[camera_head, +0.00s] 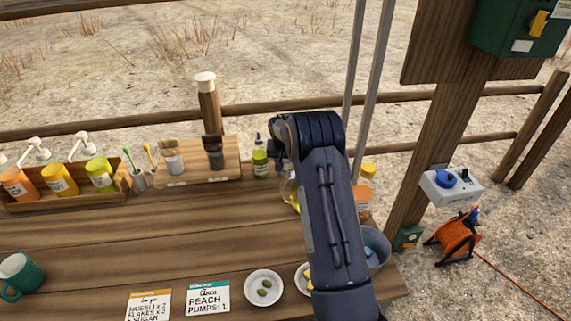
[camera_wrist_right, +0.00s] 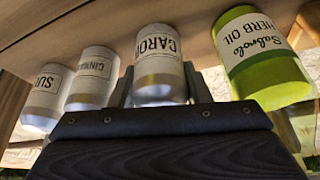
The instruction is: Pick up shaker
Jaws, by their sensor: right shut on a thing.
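In the right wrist view a white-and-grey shaker (camera_wrist_right: 160,80), its label starting "CARD", stands between the fingers of my right gripper (camera_wrist_right: 160,92), which is shut on it. Two similar shakers are to its left, a cinnamon one (camera_wrist_right: 92,80) and one whose label starts "SU" (camera_wrist_right: 45,98). A green herb oil bottle (camera_wrist_right: 262,62) is close on the right. In the head view my right arm reaches up from the bottom and its jaws are hard to make out. A wooden rack (camera_head: 185,178) with shakers (camera_head: 174,160) stands left of the arm, beside the herb oil bottle (camera_head: 260,165).
Pump bottles stand in a wooden tray (camera_head: 60,200) at the left. A green mug (camera_head: 22,272), two cards (camera_head: 207,297) and a white plate (camera_head: 262,298) are at the front. A grey bucket (camera_head: 378,245) is right of my arm. The middle of the wooden counter (camera_head: 150,245) is clear.

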